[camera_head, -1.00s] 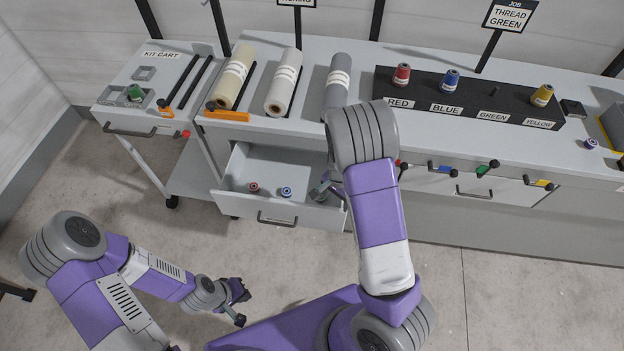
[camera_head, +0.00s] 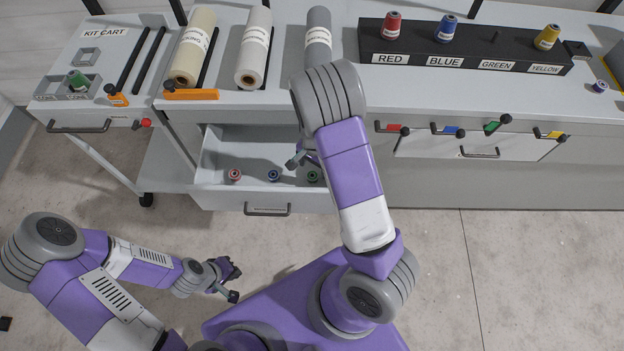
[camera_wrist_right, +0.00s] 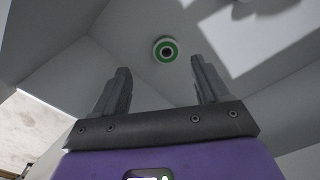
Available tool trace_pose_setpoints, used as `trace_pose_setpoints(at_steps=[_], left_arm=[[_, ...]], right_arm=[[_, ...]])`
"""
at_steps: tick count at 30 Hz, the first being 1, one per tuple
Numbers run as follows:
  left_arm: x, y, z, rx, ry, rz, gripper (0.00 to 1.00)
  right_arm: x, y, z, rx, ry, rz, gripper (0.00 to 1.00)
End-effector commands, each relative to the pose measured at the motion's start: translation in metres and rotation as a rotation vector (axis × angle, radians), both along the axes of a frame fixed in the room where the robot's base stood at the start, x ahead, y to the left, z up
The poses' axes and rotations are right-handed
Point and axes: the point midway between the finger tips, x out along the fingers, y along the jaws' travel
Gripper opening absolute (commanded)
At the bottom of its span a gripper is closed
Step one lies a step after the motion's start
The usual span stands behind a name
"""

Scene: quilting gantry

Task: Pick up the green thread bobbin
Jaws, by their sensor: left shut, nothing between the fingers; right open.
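A green bobbin (camera_head: 313,176) lies in the open drawer (camera_head: 210,160), at the right of a red bobbin (camera_head: 234,174) and a blue bobbin (camera_head: 273,175). In the right wrist view the green bobbin (camera_wrist_right: 166,49) shows as a green ring with a dark centre, beyond and roughly between the fingertips. My right gripper (camera_wrist_right: 160,80) is open and empty, apart from the bobbin; in the head view my forearm partly hides it over the drawer. My left gripper (camera_head: 229,283) is shut and empty, low over the floor.
A green spool (camera_head: 77,80) sits in a tray on the kit cart (camera_head: 60,45). A black rack (camera_head: 420,66) on the counter holds red, blue and yellow spools; its green peg is bare. Drawer walls surround my right gripper.

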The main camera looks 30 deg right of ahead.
Motion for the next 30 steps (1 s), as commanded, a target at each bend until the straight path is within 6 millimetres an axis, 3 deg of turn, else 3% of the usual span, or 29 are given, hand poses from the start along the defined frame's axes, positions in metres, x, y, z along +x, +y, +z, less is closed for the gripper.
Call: trace_pose_setpoints(at_steps=[16, 24, 30], left_arm=[[0.000, 0.000, -0.031, 0.000, -0.001, 0.000, 0.00], [0.000, 0.000, -0.031, 0.000, 0.000, 0.000, 0.00], [0.000, 0.000, -0.031, 0.000, 0.000, 0.000, 0.00]], right_arm=[[0.010, -0.001, -0.067, 0.000, 0.001, -0.001, 0.74], [0.010, -0.001, -0.071, 0.000, 0.000, -0.001, 0.74], [0.010, -0.001, -0.071, 0.000, 0.000, 0.000, 0.45]])
